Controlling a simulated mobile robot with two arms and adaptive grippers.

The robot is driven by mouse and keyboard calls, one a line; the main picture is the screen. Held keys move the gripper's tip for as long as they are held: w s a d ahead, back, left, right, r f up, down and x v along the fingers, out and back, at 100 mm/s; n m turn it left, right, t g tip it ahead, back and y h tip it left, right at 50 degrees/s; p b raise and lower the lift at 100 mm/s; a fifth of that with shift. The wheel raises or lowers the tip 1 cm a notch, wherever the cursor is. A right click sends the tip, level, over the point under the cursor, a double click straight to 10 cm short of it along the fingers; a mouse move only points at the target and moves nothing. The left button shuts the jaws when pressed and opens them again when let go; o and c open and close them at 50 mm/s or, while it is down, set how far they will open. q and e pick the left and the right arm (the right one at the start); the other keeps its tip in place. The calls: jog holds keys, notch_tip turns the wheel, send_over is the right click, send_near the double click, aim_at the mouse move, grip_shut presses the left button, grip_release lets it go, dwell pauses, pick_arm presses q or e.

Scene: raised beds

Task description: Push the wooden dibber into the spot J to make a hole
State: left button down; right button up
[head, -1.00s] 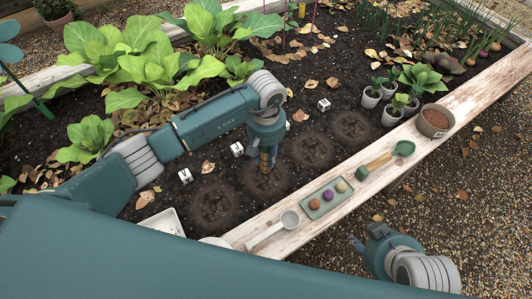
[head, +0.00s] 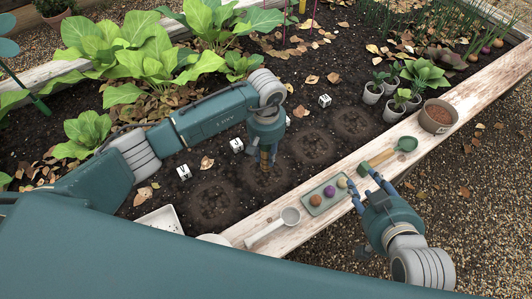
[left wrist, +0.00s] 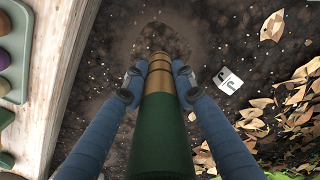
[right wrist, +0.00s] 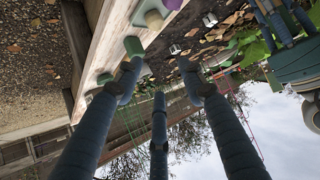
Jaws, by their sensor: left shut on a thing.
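My left gripper (head: 264,150) is shut on the wooden dibber (head: 264,160), which points down. In the left wrist view, its green handle (left wrist: 160,135) and tan, banded lower part (left wrist: 160,72) lie between the fingers. The dibber is at a round dark soil patch (head: 254,181); whether its tip is in the soil is hidden.
More dark patches (head: 313,147) and lettered cubes (head: 184,172) lie in rows. The ledge (head: 290,240) holds a white scoop (head: 289,217), a tray of coloured balls (head: 314,203), a green trowel (head: 405,144) and a pot (head: 438,117). Leafy plants (head: 140,60) stand behind my left arm.

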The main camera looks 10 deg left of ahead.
pick_arm(q)
jog(key=shift+f+b, duration=0.4)
jog(key=shift+f, duration=0.25)
pick_arm(e)
jog(key=w+a+r+t+y, duration=0.1)
jog(key=w+r+t, duration=0.2)
jog(key=r, duration=0.2)
jog(key=shift+w+a+r, duration=0.25)
jog(key=shift+w+a, duration=0.1)
jog(key=shift+w, duration=0.05)
pick_arm(q)
jog(key=c, duration=2.1)
grip_release()
grip_shut()
jog(key=shift+f+b, duration=0.4)
jog(key=shift+b, duration=0.1)
pick_arm(e)
jog(key=shift+w+a+r+t+y, duration=0.15)
jog(key=shift+w+r+t, duration=0.15)
jog(key=shift+r, duration=0.3)
jog(key=shift+w+a+r+t+y, duration=0.1)
jog(key=shift+w+a+r+t, duration=0.05)
jog(key=shift+r+t, duration=0.4)
jog(key=shift+w+a+r+t+y, duration=0.15)
jog(key=shift+w+r+t, duration=0.1)
jog(key=shift+r, duration=0.45)
